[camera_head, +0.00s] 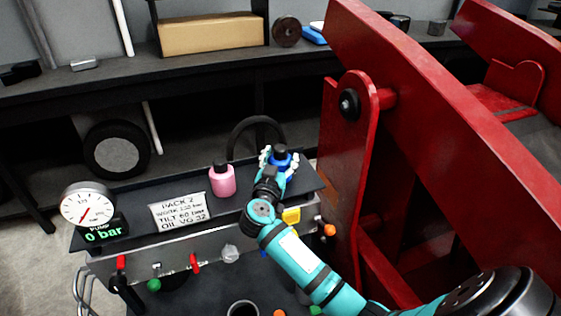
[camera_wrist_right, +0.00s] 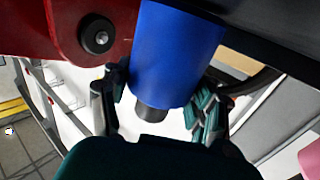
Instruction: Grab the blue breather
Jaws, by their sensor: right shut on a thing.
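The blue breather (camera_head: 281,156) stands near the back edge of the dark shelf of the pump unit, a blue cylinder with a dark cap. My right gripper (camera_head: 279,160) is around it, with its fingers on both sides. In the right wrist view the breather (camera_wrist_right: 176,55) fills the upper middle as a large blue cylinder with a dark narrower end. The right gripper's fingers (camera_wrist_right: 161,100) lie left and right of it, shut on it. The breather's lower part is hidden by my arm in the head view. My left gripper is not in view.
A pink bottle (camera_head: 222,180) stands just left of the breather. A sign (camera_head: 179,211) and a pressure gauge (camera_head: 88,206) reading 0 bar are farther left on the shelf. The large red positioner frame (camera_head: 345,170) rises close on the right. A workbench (camera_head: 180,75) runs behind.

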